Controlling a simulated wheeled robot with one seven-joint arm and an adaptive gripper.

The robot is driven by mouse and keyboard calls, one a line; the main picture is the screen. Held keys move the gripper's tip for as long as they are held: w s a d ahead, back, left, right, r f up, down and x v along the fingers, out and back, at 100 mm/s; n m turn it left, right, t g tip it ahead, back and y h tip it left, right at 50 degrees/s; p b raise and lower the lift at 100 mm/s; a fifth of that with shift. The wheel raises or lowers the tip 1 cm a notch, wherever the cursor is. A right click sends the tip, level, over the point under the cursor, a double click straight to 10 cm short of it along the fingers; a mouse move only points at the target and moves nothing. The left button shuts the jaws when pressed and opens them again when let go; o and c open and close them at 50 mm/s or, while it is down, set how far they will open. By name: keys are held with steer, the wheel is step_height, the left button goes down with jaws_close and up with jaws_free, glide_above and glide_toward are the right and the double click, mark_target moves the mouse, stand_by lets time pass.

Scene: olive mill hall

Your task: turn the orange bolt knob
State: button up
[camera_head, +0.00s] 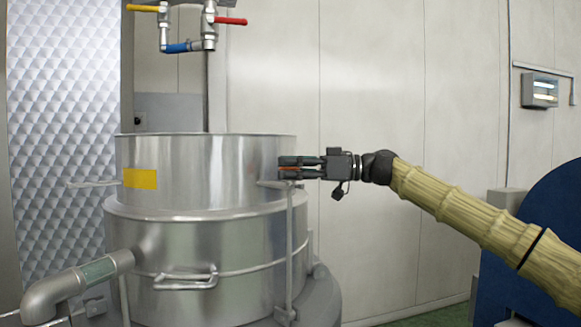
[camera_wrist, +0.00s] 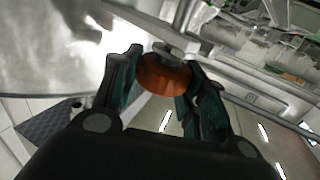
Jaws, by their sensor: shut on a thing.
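The orange bolt knob (camera_wrist: 163,76) sits between my gripper's two dark green fingers in the wrist view, in front of a grey metal bolt or bracket. My gripper (camera_wrist: 165,88) is shut on it, one finger on each side. In the head view my gripper (camera_head: 288,168) reaches in from the right at the side of the steel vat (camera_head: 210,165), near its upper section. A thin orange strip of the knob (camera_head: 290,169) shows between the fingers there; the rest is hidden by them.
A vertical rod (camera_head: 289,240) runs down the vat below my gripper. A handle (camera_head: 186,280) and an outlet pipe (camera_head: 80,280) stick out at the front left. Valves with yellow and red levers (camera_head: 230,21) hang above. A blue machine (camera_head: 540,240) stands at the right.

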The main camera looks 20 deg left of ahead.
steer(key=shift+f+g, duration=0.25)
steer(key=shift+g, duration=0.05)
steer(key=o, duration=1)
steer(key=shift+w+a, duration=0.1)
steer(key=shift+w, duration=0.05)
steer(key=shift+o, duration=0.2)
steer(key=shift+r, duration=0.1)
steer(key=v, duration=1.2)
steer(key=shift+r, duration=0.1)
